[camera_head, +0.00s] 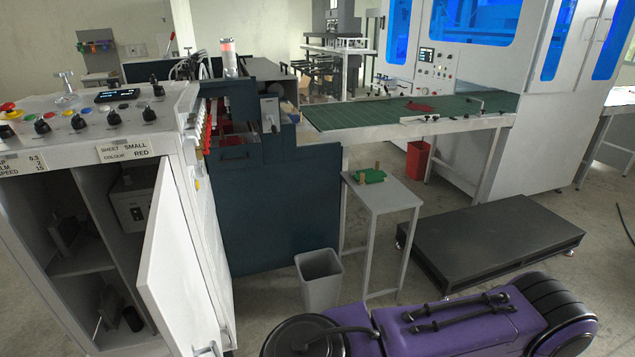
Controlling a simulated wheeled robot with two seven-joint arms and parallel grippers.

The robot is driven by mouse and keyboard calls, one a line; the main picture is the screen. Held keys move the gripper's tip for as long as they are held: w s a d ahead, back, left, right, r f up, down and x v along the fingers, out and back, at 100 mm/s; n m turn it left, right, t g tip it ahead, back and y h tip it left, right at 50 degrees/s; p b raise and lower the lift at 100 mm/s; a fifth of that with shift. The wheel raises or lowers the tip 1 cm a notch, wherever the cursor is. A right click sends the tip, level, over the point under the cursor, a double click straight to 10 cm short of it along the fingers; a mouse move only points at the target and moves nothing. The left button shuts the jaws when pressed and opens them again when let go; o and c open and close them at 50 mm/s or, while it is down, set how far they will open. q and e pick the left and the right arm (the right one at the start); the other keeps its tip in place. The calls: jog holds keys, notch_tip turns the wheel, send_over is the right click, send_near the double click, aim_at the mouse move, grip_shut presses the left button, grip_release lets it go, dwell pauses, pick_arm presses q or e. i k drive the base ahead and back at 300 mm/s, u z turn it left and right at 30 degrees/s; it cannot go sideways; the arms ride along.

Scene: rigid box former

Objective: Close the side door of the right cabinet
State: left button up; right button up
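A white-grey control cabinet (178,144) stands at the left. Its white door (180,265) hangs open toward me, and the dark inside (100,235) with shelves and grey boxes shows. A small metal handle (210,350) sits low by the door at the bottom edge. A large white cabinet (525,140) with blue windows stands at the right. It has panels with long handles (588,42), and no gap shows at them. I cannot tell which cabinet the task calls the right one. Neither of my grippers is in view. A purple and black arm link of mine crosses the bottom right.
A grey bin (320,278) and a small grey table (383,193) with a green item stand in the middle. A low black platform (485,240) lies at the right. A dark blue machine (270,215) and a green-topped conveyor (400,118) stand behind. Some floor is free between them.

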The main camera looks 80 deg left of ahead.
aim_at(171, 283)
jog(key=i, duration=1.1)
jog(key=u, duration=4.4)
jog(key=i, duration=1)
